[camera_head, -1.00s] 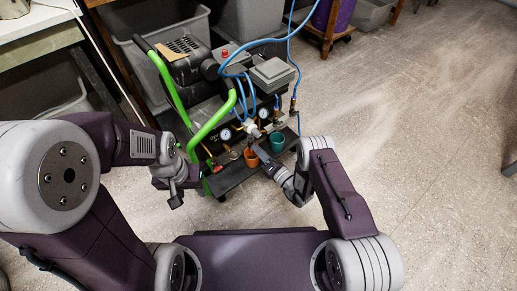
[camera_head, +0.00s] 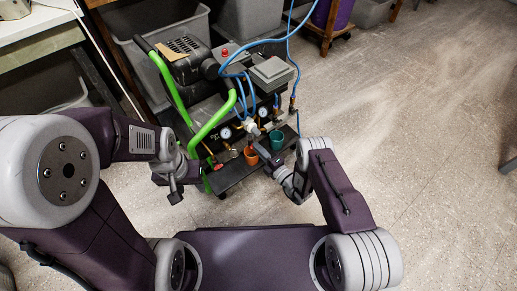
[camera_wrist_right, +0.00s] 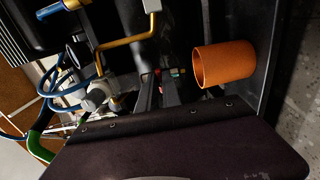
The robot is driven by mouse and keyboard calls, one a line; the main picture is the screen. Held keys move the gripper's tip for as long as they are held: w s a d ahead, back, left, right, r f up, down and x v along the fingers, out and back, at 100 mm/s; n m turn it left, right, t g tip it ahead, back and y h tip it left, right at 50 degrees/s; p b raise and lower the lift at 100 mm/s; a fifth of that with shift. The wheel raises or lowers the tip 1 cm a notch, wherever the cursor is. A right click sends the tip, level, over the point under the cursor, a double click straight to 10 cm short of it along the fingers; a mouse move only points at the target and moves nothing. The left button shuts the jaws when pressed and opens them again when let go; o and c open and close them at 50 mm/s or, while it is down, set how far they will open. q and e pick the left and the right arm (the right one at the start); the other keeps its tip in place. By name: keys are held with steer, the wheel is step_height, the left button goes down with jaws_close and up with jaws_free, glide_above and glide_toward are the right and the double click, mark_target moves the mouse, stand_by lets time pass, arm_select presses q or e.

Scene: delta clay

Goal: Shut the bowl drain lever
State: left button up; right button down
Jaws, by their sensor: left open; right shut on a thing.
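The compressor unit (camera_head: 190,75) stands on the floor with gauges, brass fittings and a pale regulator (camera_head: 252,128) at its front. The regulator also shows in the right wrist view (camera_wrist_right: 98,95). My right gripper (camera_head: 260,149) reaches in at this front beside the orange cup. It is shut on a small part there, which the dark fingers (camera_wrist_right: 168,90) and hand hide. I cannot make out the bowl drain lever for certain. A small red-handled fitting (camera_head: 217,167) sits left of the cups. My left gripper (camera_head: 175,197) is open and empty, left of the unit.
The orange cup is close in the right wrist view (camera_wrist_right: 225,64). Green handle bars (camera_head: 212,118) and blue hoses (camera_head: 243,88) surround the unit.

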steer(key=shift+s, duration=0.1)
stand_by(0.3)
steer(key=c, duration=1.5)
jaws_free()
steer(key=p+v, duration=0.5)
steer(key=v, duration=0.4)
